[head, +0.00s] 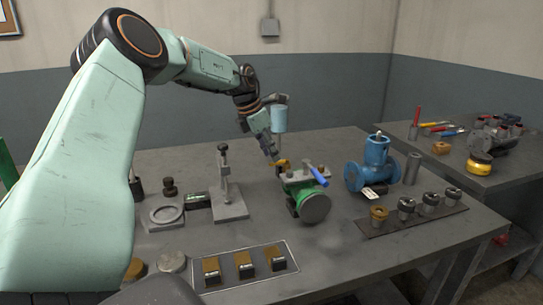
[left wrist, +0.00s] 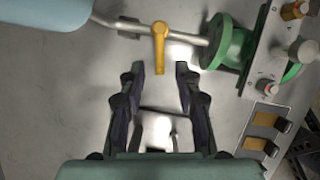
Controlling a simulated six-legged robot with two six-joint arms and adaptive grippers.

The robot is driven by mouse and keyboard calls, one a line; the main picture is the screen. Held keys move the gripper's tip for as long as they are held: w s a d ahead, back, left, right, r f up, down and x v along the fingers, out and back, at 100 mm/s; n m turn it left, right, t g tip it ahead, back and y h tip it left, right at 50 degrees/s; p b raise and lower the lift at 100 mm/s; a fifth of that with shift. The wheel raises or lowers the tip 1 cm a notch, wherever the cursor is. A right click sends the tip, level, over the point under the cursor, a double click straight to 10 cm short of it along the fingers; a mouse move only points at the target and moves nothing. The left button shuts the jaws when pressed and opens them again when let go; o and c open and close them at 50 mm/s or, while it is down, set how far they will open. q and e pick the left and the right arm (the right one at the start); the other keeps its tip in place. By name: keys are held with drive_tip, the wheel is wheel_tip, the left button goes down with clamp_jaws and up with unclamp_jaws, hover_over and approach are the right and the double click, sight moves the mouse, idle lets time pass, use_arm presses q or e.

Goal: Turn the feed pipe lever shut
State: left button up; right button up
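The yellow lever (left wrist: 160,48) sits on a grey pipe (left wrist: 190,38) in the left wrist view. It points across the pipe, towards my gripper. In the head view the lever (head: 281,163) is small and partly hidden behind my gripper. The pipe runs into a green flanged body (left wrist: 232,42), which shows in the head view (head: 311,204) with a blue handle. My left gripper (left wrist: 159,70) is open, its fingertips on either side of the lever's free end; no contact shows. It also shows in the head view (head: 270,150). My right gripper is not in view.
A light blue cylinder (head: 279,118) stands close beside my left gripper. A blue flanged valve (head: 377,165) is to the right, and a clamp stand (head: 228,190) to the left. A tray (head: 285,290) with several brass-topped blocks lies in front. A side table (head: 490,178) holds tools.

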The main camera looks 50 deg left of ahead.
use_arm(q)
drive_tip(key=v, duration=1)
drive_tip(key=shift+f, duration=0.1)
drive_tip(key=w+f+g+y+p, duration=0.1)
drive_tip(key=f+p, duration=0.2)
drive_tip(key=w+d+f+g+y+p, duration=0.1)
drive_tip(key=w+f+p, duration=0.1)
drive_tip(key=f+p, duration=0.1)
drive_tip(key=w+d+f+g+y+p, duration=0.1)
drive_tip(key=w+f+p, duration=0.1)
drive_tip(key=f, duration=0.3)
drive_tip(key=shift+g+p, duration=0.4)
drive_tip(key=shift+p, duration=0.15)
clamp_jaws()
